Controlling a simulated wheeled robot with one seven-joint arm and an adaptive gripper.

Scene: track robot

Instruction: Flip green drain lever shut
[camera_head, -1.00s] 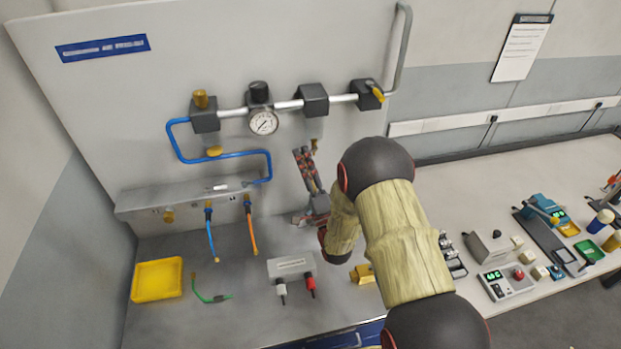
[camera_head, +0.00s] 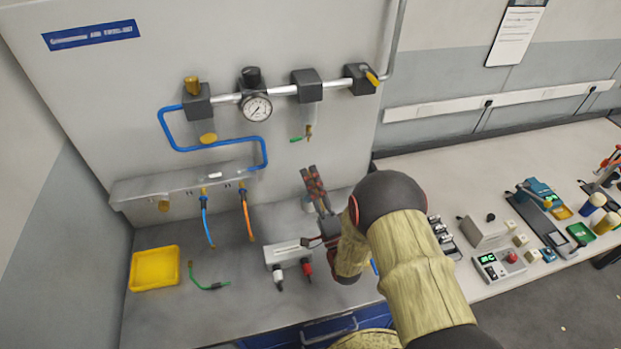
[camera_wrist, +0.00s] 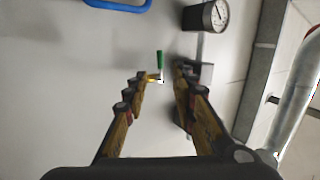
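The green drain lever (camera_head: 296,139) juts out to the left at the brass drain below the clear bowl of the right filter unit (camera_head: 307,86). In the wrist view the green lever (camera_wrist: 160,61) points up from its brass fitting and shows beyond my fingertips, in the gap between them. My gripper (camera_head: 314,180) is below the lever in front of the panel, apart from it. The wrist view shows my gripper (camera_wrist: 164,80) open, with nothing between its fingers.
A pressure gauge (camera_head: 257,108) and a brass-knobbed unit (camera_head: 198,102) sit left on the same pipe. A yellow-handled valve (camera_head: 362,78) is at its right. A grey block with plugs (camera_head: 288,252) and a yellow tray (camera_head: 155,268) are on the bench.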

